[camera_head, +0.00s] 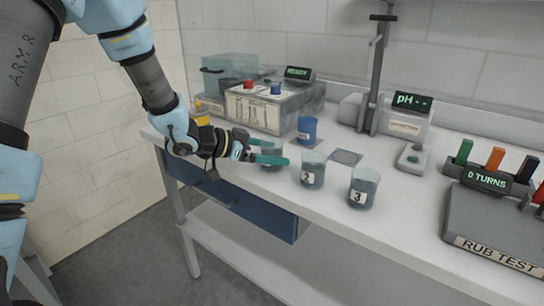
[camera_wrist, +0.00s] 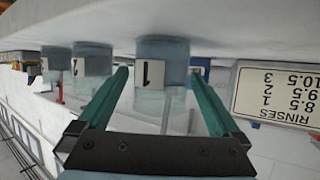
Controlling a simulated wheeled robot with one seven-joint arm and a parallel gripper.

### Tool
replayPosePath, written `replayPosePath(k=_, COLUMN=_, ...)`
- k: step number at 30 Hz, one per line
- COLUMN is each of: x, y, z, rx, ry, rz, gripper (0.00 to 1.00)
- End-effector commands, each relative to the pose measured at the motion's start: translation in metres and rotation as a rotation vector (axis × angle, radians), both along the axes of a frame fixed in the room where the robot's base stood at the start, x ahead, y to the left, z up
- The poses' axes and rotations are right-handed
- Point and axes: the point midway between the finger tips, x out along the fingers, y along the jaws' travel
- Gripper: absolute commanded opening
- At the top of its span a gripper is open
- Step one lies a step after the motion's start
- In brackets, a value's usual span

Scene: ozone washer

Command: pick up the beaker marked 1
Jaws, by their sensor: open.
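The beaker marked 1 (camera_wrist: 172,76) is a clear cup with grey-blue contents and a white number label. In the wrist view, which is upside down, it stands between the two green fingers of my gripper (camera_wrist: 158,72), with a gap to each finger. In the head view, beaker 1 (camera_head: 271,151) is partly hidden by my open gripper (camera_head: 279,152), whose fingers lie on either side of it at the bench's front edge. Beaker 2 (camera_head: 312,171) and beaker 3 (camera_head: 363,188) stand upright to the right.
A blue cup (camera_head: 307,128) and a dark square pad (camera_head: 346,157) sit behind the beakers. A control box (camera_head: 275,107), a pH meter (camera_head: 405,120) and a rub-test unit (camera_head: 495,230) are on the bench (camera_head: 420,235). A rinses sign (camera_wrist: 275,95) shows in the wrist view.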

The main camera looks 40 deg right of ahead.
Motion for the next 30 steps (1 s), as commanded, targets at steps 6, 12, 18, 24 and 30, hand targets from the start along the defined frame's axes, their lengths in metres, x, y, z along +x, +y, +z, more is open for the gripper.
replayPosePath(k=6, x=-0.006, y=-0.026, z=-0.01, rx=0.001, ry=0.001, rz=-0.001, gripper=1.0)
replayPosePath(k=12, x=-0.007, y=-0.029, z=-0.012, rx=0.001, ry=0.0, rz=0.0, gripper=1.0)
replayPosePath(k=18, x=-0.007, y=-0.029, z=-0.012, rx=0.001, ry=0.0, rz=0.0, gripper=0.88)
replayPosePath(k=24, x=-0.007, y=-0.029, z=-0.012, rx=0.001, ry=0.0, rz=0.0, gripper=0.65)
replayPosePath(k=30, x=-0.007, y=-0.029, z=-0.012, rx=0.001, ry=0.0, rz=0.0, gripper=0.43)
